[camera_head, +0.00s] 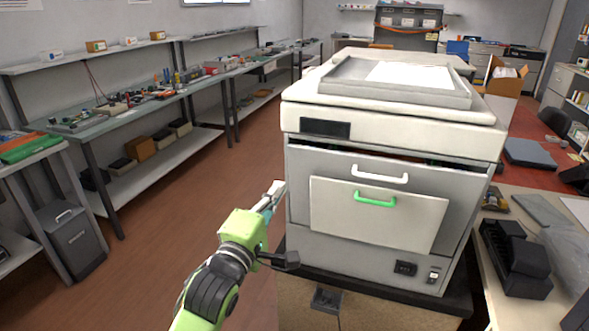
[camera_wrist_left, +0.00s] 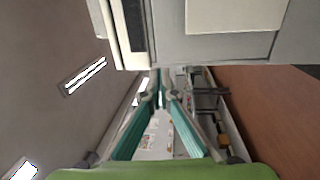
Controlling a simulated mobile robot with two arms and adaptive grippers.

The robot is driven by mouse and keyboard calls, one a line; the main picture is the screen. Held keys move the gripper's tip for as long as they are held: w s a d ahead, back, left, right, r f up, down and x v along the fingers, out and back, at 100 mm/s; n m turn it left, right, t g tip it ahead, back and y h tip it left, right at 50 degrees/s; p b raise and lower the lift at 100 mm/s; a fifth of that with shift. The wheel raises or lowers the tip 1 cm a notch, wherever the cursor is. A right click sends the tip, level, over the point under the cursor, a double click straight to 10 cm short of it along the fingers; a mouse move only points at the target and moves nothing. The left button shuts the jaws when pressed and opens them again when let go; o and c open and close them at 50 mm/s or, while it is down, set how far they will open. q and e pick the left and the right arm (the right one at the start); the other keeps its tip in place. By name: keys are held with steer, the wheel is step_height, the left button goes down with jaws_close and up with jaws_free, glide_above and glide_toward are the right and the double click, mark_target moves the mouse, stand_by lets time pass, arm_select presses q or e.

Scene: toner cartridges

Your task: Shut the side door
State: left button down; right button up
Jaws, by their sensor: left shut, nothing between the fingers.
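The printer (camera_head: 465,150) is a large white and grey machine on a dark-edged stand. Its left side faces away from the head camera, so I cannot make out the side door or how far it stands open. My left gripper (camera_head: 273,197) is beside the printer's front left edge, with its fingers pointing along that side. In the left wrist view the gripper (camera_wrist_left: 163,92) has its fingers together at the tips and nothing between them. The printer body (camera_wrist_left: 225,45) fills the top of that view. I cannot tell whether the fingers touch it. My right gripper is not in view.
The printer's front has a grey panel with a white handle (camera_head: 380,174) and a paler, skewed panel with a green handle (camera_head: 375,199). Workbenches (camera_head: 150,105) line the left wall. The brown floor (camera_head: 165,225) between them and the printer is clear. A side table (camera_head: 485,285) stands right.

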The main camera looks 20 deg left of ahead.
arm_select(q)
steer(key=p, duration=0.4)
glide_toward(299, 150)
steer(key=shift+y, duration=0.4)
steer(key=w, duration=0.7)
steer(key=shift+d+r, duration=0.3)
steer(key=shift+r, duration=0.1)
